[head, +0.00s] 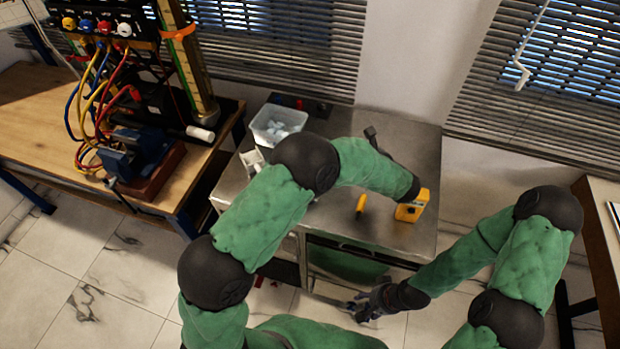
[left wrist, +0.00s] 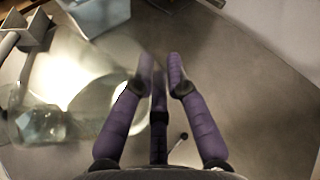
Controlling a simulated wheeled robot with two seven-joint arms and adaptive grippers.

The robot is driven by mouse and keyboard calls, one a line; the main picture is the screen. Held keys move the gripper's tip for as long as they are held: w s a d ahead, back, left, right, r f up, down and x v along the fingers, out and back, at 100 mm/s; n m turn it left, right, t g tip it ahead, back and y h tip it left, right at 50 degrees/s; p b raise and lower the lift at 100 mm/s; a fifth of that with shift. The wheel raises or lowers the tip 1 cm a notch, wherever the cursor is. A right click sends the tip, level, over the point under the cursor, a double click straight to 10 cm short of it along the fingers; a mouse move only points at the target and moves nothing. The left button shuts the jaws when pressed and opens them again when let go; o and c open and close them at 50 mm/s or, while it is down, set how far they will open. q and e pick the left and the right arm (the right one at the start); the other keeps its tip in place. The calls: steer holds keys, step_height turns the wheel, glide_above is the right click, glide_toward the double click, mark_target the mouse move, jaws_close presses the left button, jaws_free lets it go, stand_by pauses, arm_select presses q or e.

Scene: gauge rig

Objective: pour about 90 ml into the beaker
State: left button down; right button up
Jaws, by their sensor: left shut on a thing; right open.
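In the left wrist view, a clear glass vessel (left wrist: 75,80) lies across the left side. Its outline is faint, and I cannot tell its fill or whether this is the beaker. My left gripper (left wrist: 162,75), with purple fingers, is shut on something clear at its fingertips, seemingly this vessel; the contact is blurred. In the head view my left arm reaches over the metal table (head: 405,238), and its gripper is not clearly visible. My right gripper (head: 368,303) is open and empty, low in front of the table. No marked level can be read.
A clear bin (head: 278,125) with pale pieces stands at the table's back left. A wooden bench (head: 40,120) with a cabled rig stands left.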

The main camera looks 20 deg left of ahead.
arm_select(q)
steer(key=shift+w+d+f, duration=0.15)
steer(key=shift+w+f, duration=0.05)
steer(key=shift+f, duration=0.35)
steer(key=shift+w+d+f+m+g+y+p, duration=0.1)
steer(key=shift+w+d+m+g+y+p, duration=0.45)
steer(key=shift+m+p, duration=0.55)
steer(key=shift+w+d+f+m+g+y+p, duration=0.1)
steer(key=shift+w+d+m+g+y+p, duration=0.25)
steer(key=shift+w+d+m+g+p, duration=0.6)
steer(key=shift+s+a, duration=0.15)
steer(key=shift+a, duration=0.15)
